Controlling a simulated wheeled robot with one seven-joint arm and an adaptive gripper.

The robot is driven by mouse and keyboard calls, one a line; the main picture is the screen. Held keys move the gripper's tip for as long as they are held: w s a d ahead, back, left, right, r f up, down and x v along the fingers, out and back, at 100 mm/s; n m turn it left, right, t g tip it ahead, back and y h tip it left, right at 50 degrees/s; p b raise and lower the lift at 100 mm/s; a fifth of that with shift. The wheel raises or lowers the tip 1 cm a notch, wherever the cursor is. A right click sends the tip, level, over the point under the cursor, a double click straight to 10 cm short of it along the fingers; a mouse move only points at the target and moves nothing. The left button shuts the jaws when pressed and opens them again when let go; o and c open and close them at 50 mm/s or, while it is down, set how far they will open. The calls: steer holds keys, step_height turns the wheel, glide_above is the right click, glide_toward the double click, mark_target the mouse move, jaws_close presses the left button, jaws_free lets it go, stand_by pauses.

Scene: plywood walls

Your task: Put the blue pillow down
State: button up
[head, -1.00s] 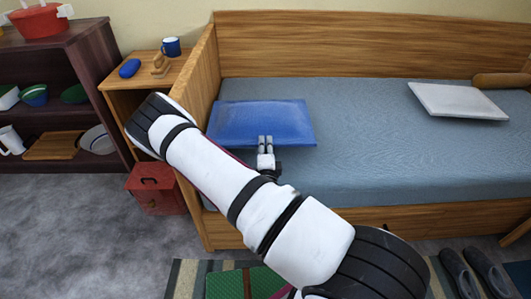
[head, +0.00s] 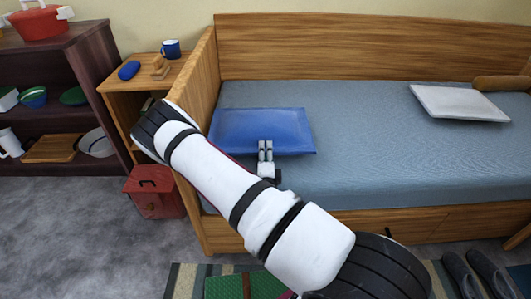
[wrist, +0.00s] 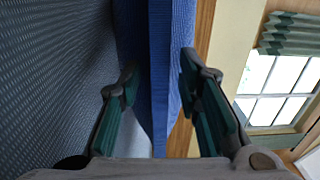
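The blue pillow (head: 250,127) is roughly flat over the left end of the bed's grey-blue mattress (head: 370,150). I cannot tell whether its underside touches the mattress. My gripper (head: 265,145) is at the pillow's front edge, with the fingers pointing toward the back of the bed. The mattress (wrist: 55,70) shows close along the left side there. My arm hides part of the pillow's left side in the head view.
A white pillow (head: 458,102) lies at the bed's right. The wooden bed end (head: 203,75) rises close left of the blue pillow. A nightstand (head: 150,75) holds a blue mug (head: 171,48) and a blue item (head: 129,70). The mattress between the pillows is clear.

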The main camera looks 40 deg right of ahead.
steer(key=p+v, duration=0.3)
steer(key=v, duration=0.9)
steer(key=shift+r, duration=0.2)
step_height(320, 180, up, 10)
steer(key=d+m+g+h, duration=0.2)
steer(key=m+h, duration=0.3)
steer(key=m, duration=0.2)
steer(key=s+d+r+m+g+h, duration=0.1)
steer(key=s+d+r+m+g, duration=0.1)
steer(key=s+r+m+g, duration=0.6)
steer(key=s+d+r+m+g+h, duration=0.15)
steer(key=s+r+m+g, duration=0.25)
steer(key=r+m+g, duration=0.8)
steer(key=s+a+m+y, duration=0.6)
steer(key=s+m+y, duration=0.3)
steer(key=s+m, duration=0.35)
steer(key=s+a+r+m+t+y, duration=0.1)
steer(key=s+a+m+t+y, duration=0.1)
steer(key=a, duration=0.5)
steer(key=s+a+r+m+t+y, duration=0.1)
steer(key=s+a+m+t+y, duration=0.2)
steer(key=a+m+t+y, duration=0.2)
steer(key=shift+a+r+m+y, duration=0.4)
steer(key=shift+a+y, duration=0.55)
steer(key=shift+a, duration=0.2)
